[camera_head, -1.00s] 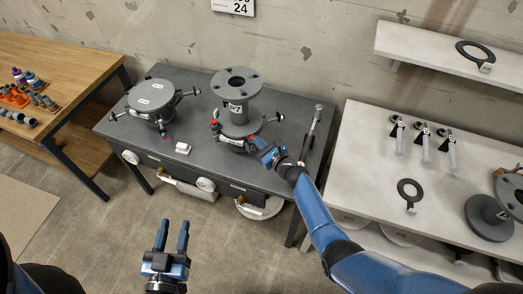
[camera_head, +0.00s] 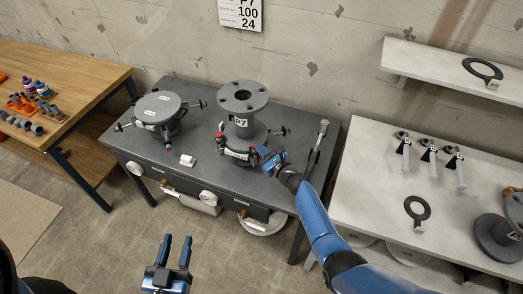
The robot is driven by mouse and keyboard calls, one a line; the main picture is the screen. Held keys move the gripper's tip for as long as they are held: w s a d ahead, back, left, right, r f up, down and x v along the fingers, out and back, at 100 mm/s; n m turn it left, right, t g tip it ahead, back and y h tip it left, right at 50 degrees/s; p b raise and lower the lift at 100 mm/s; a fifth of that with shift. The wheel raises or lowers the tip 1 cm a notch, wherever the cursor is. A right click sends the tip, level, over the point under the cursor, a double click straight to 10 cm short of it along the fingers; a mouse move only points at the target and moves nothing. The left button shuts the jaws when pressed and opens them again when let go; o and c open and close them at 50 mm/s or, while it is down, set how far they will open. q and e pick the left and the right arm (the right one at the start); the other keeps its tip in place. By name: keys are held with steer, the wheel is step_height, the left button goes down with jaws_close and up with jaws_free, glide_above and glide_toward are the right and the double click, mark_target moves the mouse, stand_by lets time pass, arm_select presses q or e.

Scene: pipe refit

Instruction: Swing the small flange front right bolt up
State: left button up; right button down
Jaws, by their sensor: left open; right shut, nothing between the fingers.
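The small flange (camera_head: 243,101) stands on the dark bench, a grey spool with a holed top plate and a "P7" label on its neck. Around its base are swing bolts: one with a red tip (camera_head: 221,139) at front left and a dark one (camera_head: 278,132) sticking out at right. My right gripper (camera_head: 262,153) is shut and empty at the front right of the flange base, close to it; it hides the front right bolt, so I cannot tell that bolt's pose or any contact. My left gripper (camera_head: 177,247) is open and empty in front of the bench, over the floor.
A round flange with a blank lid (camera_head: 158,106) and its own swing bolts stands to the left on the bench (camera_head: 205,152). A wrench-like tool (camera_head: 317,143) lies at the right end. A white table (camera_head: 362,190) stands to the right.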

steer(key=s+d+r+n+t+h, duration=0.2)
steer(key=s+d+r+n+h, duration=0.15)
steer(key=s+d+n, duration=0.55)
steer(key=s+d+r+n+t+h, duration=0.25)
steer(key=s+d+n+h, duration=0.3)
steer(key=d, duration=0.55)
steer(key=s+d+r+n+b, duration=0.1)
steer(key=s+n, duration=0.4)
steer(key=s, duration=0.8)
steer(key=s+d+n+h+b, duration=0.1)
steer(key=s+d+n+b, duration=0.3)
steer(key=s, duration=0.9)
steer(key=shift+d+r+n+t+h, duration=0.35)
steer(key=shift+d+n, duration=0.2)
steer(key=shift+n, duration=0.7)
